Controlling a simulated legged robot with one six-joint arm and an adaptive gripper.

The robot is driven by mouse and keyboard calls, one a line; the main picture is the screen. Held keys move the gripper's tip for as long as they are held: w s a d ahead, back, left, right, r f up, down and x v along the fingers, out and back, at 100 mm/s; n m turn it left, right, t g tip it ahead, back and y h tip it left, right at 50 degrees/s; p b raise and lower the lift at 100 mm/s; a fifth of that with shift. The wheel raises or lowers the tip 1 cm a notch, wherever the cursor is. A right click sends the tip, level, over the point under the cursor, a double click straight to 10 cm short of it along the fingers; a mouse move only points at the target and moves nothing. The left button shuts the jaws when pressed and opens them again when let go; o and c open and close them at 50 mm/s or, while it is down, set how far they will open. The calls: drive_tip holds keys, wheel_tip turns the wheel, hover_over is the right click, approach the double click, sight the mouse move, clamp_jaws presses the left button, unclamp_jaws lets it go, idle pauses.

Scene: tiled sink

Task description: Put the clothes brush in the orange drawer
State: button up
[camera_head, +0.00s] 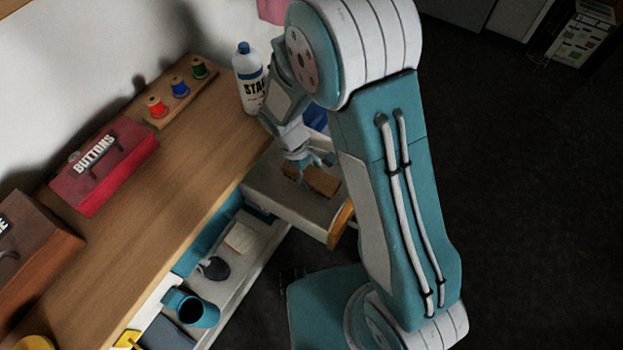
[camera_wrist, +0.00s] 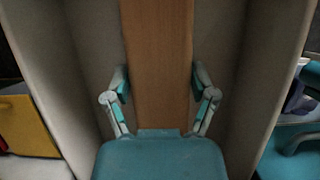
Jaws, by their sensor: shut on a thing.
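The clothes brush, a brown wooden block (camera_head: 323,182), is at my gripper (camera_head: 306,166). In the wrist view the brown wood (camera_wrist: 158,50) runs between the two fingers of my gripper (camera_wrist: 160,88), which is shut on it. The orange drawer (camera_head: 280,199) is pulled out, with pale walls and an orange front. The brush is over or inside the drawer; whether it touches the bottom I cannot tell. Pale drawer walls (camera_wrist: 84,70) flank the brush in the wrist view. My arm hides part of the drawer in the head view.
A wooden worktop (camera_head: 170,190) holds a red BUTTONS box (camera_head: 103,166), a rack of thread spools (camera_head: 180,92) and a white bottle (camera_head: 249,80) near my arm. Below is a shelf with a teal mug (camera_head: 191,308) and a dark round item (camera_head: 214,268).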

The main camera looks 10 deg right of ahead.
sight(313, 181)
wheel_tip(313, 181, down, 3)
drive_tip(key=shift+w+d+r, duration=0.1)
drive_tip(key=shift+d+r, duration=0.05)
drive_tip(key=shift+d+f, duration=0.2)
drive_tip(key=shift+f, duration=0.05)
drive_tip(key=shift+f, duration=0.1)
drive_tip(key=o, duration=1.1)
drive_tip(key=shift+a, duration=0.2)
